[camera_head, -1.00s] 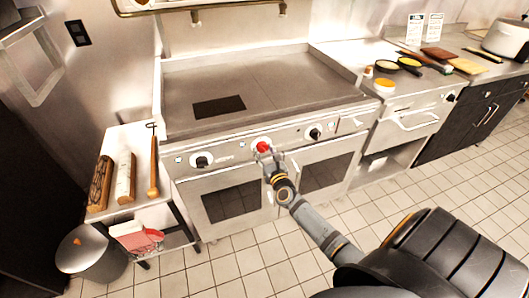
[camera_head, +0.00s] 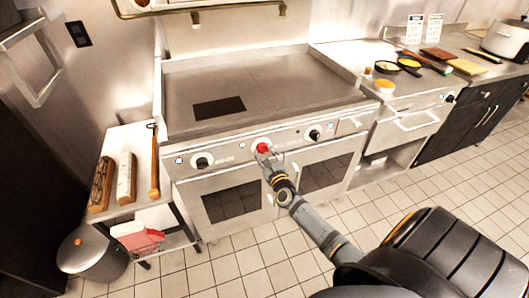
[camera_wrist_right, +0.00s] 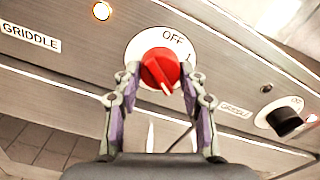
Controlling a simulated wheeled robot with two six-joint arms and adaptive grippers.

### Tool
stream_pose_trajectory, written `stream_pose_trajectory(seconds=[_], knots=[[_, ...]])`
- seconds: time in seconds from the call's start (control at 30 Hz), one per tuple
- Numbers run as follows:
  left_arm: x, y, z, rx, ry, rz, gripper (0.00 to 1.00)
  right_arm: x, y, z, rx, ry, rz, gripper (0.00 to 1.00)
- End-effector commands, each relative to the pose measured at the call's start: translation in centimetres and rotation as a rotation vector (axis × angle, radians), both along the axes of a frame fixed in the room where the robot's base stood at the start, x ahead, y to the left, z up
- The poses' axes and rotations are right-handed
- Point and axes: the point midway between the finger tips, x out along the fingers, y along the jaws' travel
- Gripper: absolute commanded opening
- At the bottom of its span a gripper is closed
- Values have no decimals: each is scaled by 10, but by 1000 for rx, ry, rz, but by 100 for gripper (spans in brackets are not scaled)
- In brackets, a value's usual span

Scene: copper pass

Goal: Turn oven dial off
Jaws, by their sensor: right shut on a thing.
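The red oven dial (camera_head: 263,147) sits on the front panel of the steel range, between two black dials. In the right wrist view the red dial (camera_wrist_right: 160,69) is on a white round plate marked "OFF" at its top. A white mark on the dial points down and slightly right, away from "OFF". My right gripper (camera_head: 268,157) is at the dial. In the right wrist view its fingers (camera_wrist_right: 160,80) close in on the dial's left and right sides. My left gripper is not in view.
Black dials (camera_head: 203,162) and (camera_head: 315,134) flank the red one. Below are two oven doors with dark windows (camera_head: 232,203). A griddle plate (camera_head: 275,83) lies above. The tiled floor in front is clear.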

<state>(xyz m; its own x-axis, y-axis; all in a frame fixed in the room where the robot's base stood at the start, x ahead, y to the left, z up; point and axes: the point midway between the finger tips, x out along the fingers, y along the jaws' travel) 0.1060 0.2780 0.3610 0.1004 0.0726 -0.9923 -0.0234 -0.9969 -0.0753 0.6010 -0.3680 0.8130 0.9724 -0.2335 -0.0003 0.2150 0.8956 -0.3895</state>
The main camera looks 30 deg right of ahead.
Motion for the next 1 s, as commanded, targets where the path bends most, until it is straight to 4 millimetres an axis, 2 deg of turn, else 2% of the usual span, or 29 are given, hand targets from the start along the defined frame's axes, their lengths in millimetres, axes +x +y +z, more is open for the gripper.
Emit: stream_pose_trajectory(seconds=[1.0], knots=[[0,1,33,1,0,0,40,0,-1,3,-937,227,2,10]])
